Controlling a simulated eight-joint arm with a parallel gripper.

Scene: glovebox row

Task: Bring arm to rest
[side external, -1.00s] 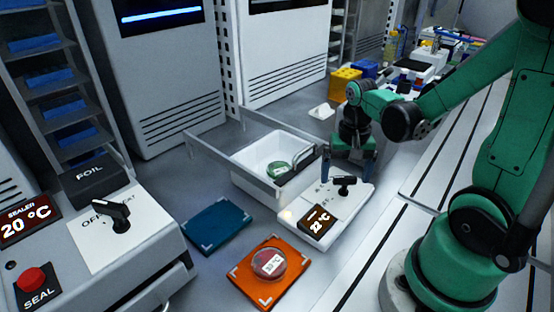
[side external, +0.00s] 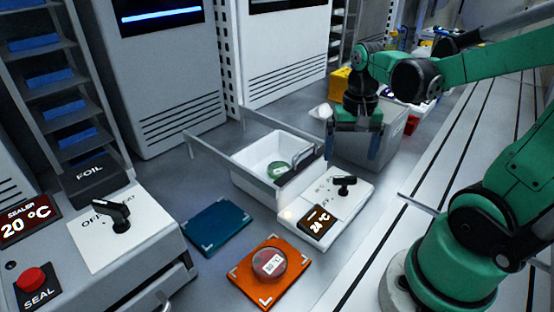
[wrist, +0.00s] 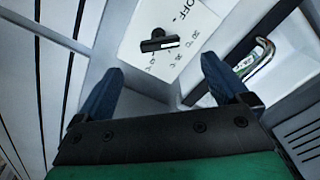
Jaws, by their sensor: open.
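My gripper (side external: 351,150) is open and empty in the side external view. It hangs above the far right side of the white drawer unit, higher than the black knob. In the wrist view its two blue fingers (wrist: 162,90) are spread apart with nothing between them. My green arm reaches in from the right to hold it there.
An open white drawer (side external: 247,172) holds a green-lidded round dish (side external: 278,170). Its control panel has a black knob (side external: 345,182) and a 24 °C display (side external: 318,224). A blue mat (side external: 218,226) is bare. An orange mat (side external: 262,294) bears a red dish (side external: 269,263).

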